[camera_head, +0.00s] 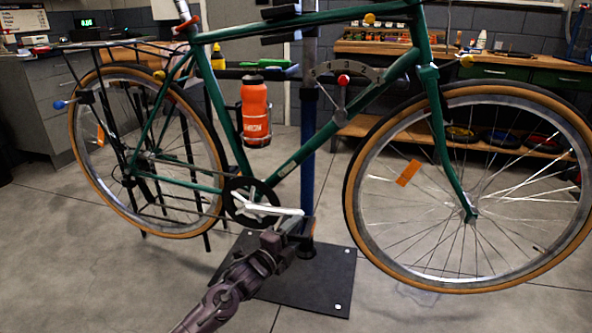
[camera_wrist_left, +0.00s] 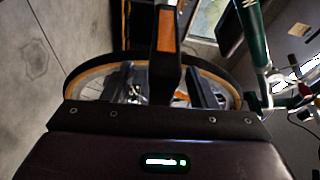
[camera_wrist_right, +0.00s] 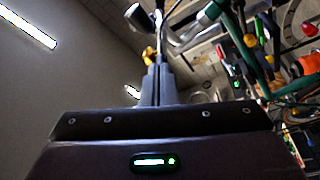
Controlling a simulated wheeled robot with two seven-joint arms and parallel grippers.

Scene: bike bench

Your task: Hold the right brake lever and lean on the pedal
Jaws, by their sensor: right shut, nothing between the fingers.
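The green bicycle (camera_head: 300,150) hangs on a stand with its crank arm (camera_head: 270,210) pointing right. My left gripper (camera_head: 290,230) is beside the crank's outer end. In the left wrist view its two fingers (camera_wrist_left: 168,88) are apart, with a dark, orange-edged block (camera_wrist_left: 167,45), apparently the pedal, in line with the gap between them. I cannot tell whether they touch it. My right gripper shows only in the right wrist view; its fingers (camera_wrist_right: 157,84) are together and empty. A thin silver bar (camera_wrist_right: 159,38), perhaps the brake lever, is just beyond the fingertips. The handlebar is outside the head view.
An orange bottle (camera_head: 255,112) sits by the frame. The stand's black base plate (camera_head: 310,288) lies under the bike. The front wheel (camera_head: 352,205) fills the right side. A workbench (camera_head: 500,75) stands behind. Floor is clear at lower left.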

